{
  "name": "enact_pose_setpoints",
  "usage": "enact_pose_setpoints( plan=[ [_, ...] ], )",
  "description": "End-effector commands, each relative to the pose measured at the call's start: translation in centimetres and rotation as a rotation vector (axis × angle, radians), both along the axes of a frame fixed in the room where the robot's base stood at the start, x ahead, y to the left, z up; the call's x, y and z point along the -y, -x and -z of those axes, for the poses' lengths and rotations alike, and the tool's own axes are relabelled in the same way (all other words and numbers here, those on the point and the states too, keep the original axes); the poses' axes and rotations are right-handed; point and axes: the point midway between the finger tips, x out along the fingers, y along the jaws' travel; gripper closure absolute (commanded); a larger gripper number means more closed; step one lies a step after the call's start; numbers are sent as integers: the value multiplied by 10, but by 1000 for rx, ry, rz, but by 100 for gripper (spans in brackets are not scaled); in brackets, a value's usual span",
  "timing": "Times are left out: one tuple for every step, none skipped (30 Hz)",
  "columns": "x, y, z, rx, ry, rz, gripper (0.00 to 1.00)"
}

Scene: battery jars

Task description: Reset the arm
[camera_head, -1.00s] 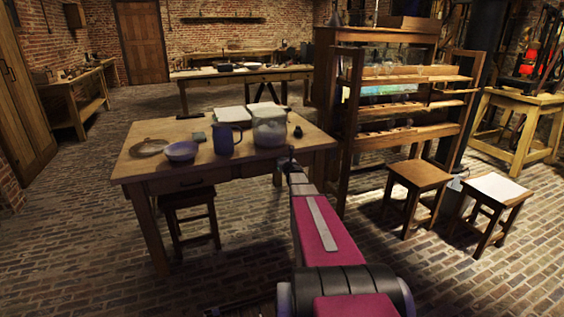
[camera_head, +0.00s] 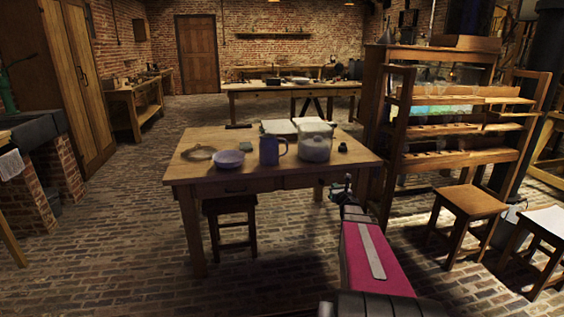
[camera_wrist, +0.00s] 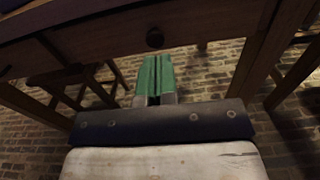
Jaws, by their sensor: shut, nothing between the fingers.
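My gripper (camera_wrist: 154,78) shows in the wrist view with its two green fingers side by side, shut and empty. In the head view my gripper (camera_head: 345,186) is small and dark at the end of my pink arm, low by the right front corner of the wooden table (camera_head: 215,178). In the wrist view the underside and front edge of a table (camera_wrist: 190,17) are just beyond the fingers, with a round dark knob above the fingertips. I cannot tell the exact gap to the table.
A wooden rack (camera_head: 450,130) and a stool (camera_head: 468,203) stand right. Brick floor (camera_head: 140,190) is open at left.

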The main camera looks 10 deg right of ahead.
Motion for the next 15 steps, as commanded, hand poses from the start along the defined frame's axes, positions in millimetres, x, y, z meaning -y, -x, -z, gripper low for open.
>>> enact_pose_setpoints(
  plan=[
    [-2, 1, 0, -8, -29, 11, 100],
    [-4, 2, 0, -17, -56, 23, 100],
    [-6, 4, 1, -32, -105, 43, 100],
    [-8, 6, 2, -44, -152, 63, 100],
    [-10, 8, 3, -59, -207, 87, 100],
    [-15, 12, 5, -82, -292, 124, 100],
    [-18, 15, 7, -100, -361, 154, 100],
    [-21, 19, 10, -119, -437, 189, 100],
    [-26, 25, 14, -143, -543, 239, 100],
    [-30, 29, 17, -161, -623, 278, 100],
    [-35, 34, 20, -178, -704, 318, 100],
    [-41, 42, 25, -199, -814, 375, 100],
    [-46, 48, 29, -214, -896, 420, 100],
    [-51, 54, 33, -228, -978, 465, 100],
    [-59, 63, 38, -245, -1086, 529, 100]
  ],
)
